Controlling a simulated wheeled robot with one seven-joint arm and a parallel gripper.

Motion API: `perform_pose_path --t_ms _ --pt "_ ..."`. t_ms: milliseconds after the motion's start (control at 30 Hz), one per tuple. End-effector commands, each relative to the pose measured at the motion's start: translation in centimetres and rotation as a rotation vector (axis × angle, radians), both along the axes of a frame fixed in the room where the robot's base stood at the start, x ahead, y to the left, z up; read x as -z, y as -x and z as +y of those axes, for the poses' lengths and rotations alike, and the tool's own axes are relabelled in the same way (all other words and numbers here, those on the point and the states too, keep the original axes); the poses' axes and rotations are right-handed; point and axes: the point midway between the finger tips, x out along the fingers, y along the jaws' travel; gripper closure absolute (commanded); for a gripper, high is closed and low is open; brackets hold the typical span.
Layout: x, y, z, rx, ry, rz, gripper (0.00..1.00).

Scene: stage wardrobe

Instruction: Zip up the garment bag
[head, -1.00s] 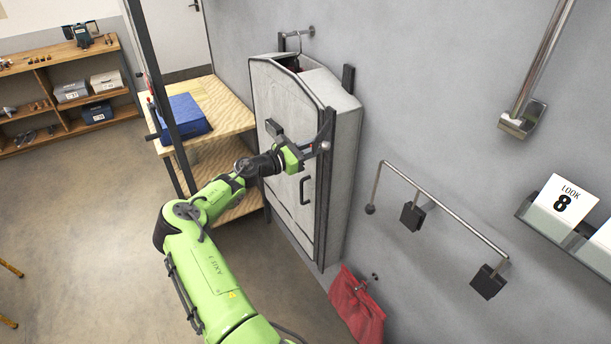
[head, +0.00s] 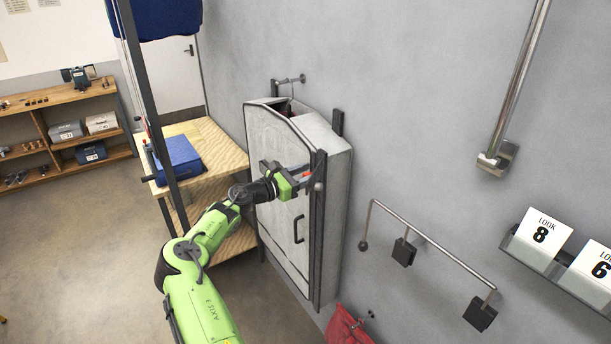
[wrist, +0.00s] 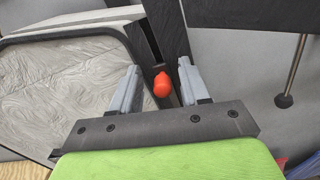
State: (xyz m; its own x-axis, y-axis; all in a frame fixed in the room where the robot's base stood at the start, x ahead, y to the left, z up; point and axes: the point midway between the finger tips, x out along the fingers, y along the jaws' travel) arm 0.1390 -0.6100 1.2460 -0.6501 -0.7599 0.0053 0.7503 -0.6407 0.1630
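The pale grey garment bag (head: 281,218) with dark edging hangs upright against the wall and gapes at its top. A dark strip (head: 318,245) runs down its right front edge. My gripper (head: 307,178) is at the upper part of this edge. In the wrist view, a small orange-red pull (wrist: 162,84) stands in front of the strip, between the two grey fingers of my gripper (wrist: 160,84). The fingers are apart, with a visible gap on each side of the pull. Whether the pull lies at fingertip depth is unclear.
A wooden table (head: 222,150) with a blue box (head: 178,158) stands left of the bag. A wall rail (head: 432,243) with dark clips and a rack of number cards (head: 540,237) are to the right. A red bag (head: 345,326) hangs low. Open floor lies left.

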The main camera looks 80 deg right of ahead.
Motion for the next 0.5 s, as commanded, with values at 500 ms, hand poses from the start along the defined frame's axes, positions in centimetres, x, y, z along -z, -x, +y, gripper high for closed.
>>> perform_pose_path --t_ms 500 --pt "0.5 -4.4 5.0 -0.004 -0.005 0.001 0.55"
